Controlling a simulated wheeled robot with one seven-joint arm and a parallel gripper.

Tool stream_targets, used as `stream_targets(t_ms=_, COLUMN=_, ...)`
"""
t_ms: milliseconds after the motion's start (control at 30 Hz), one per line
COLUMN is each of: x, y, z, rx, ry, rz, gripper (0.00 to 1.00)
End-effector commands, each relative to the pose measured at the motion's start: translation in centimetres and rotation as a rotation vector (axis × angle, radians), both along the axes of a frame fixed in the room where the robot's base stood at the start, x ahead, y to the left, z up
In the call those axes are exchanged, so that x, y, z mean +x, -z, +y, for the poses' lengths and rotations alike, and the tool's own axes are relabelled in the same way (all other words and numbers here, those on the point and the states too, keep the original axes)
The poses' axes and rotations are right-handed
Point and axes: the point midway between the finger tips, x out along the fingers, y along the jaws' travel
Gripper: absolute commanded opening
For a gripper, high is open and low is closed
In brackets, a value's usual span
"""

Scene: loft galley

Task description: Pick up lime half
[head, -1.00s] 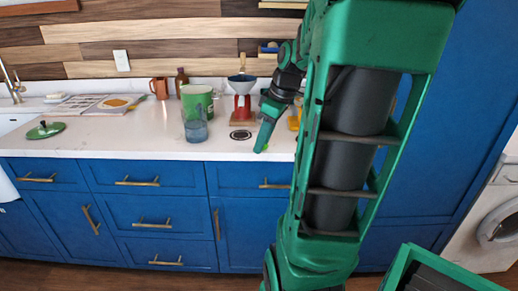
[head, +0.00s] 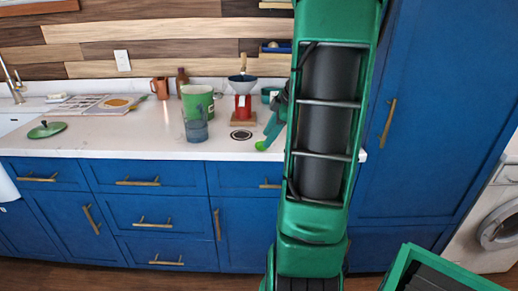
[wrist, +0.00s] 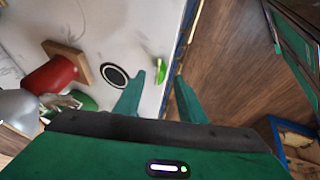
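The lime half (head: 261,146) is a small bright green piece on the white counter, near its front edge. In the wrist view the lime half (wrist: 160,69) shows green with a pale side, close to the counter's edge. My gripper (wrist: 160,80) is open, with its two green fingers apart and the lime half showing beyond the gap between the tips. In the head view my gripper (head: 270,136) is just above and right of the lime half; much of it is hidden behind my arm. Whether a finger touches the lime cannot be told.
A dark round disc (head: 241,135) lies left of the lime half. A red stand with a funnel (head: 243,102), a green canister (head: 197,98) and a blue-grey glass (head: 195,125) stand behind and left. A green lid (head: 46,129) lies far left. The counter's front is clear.

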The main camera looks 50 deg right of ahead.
Motion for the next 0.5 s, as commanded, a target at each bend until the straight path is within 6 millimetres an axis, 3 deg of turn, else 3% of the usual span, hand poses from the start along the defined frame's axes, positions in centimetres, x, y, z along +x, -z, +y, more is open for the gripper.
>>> stream_targets(t_ms=300, x=1.9, y=3.6, z=0.6, rx=0.002, ry=-0.001, rz=0.002, gripper=0.37)
stream_targets(t_ms=500, x=2.1, y=4.0, z=0.6, rx=0.001, ry=0.0, rz=0.001, gripper=0.37)
